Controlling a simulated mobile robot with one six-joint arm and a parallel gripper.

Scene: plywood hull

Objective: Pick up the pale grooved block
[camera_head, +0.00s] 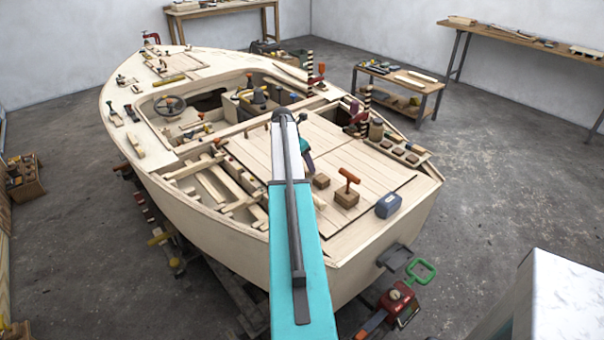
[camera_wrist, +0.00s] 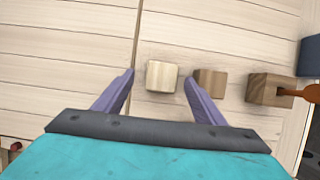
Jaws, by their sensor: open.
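A pale, light-wood block (camera_wrist: 162,76) sits on the plank deck in the wrist view, with its top face towards the camera. Grooves on it are too small to make out. My gripper (camera_wrist: 159,78) is open, its two purple fingers spread on the left and right of the block. The right fingertip is close to the gap between the pale block and a browner block (camera_wrist: 210,83). I cannot tell how high the fingertips are above the deck. In the head view my arm hides the pale block.
Right of the brown block is a wooden block with an orange handle (camera_wrist: 268,90); it also shows in the head view (camera_head: 347,197). A blue-grey object (camera_head: 388,205) lies near the deck's corner. Open framing (camera_head: 215,185) lies left of the planks. The planks above the blocks are clear.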

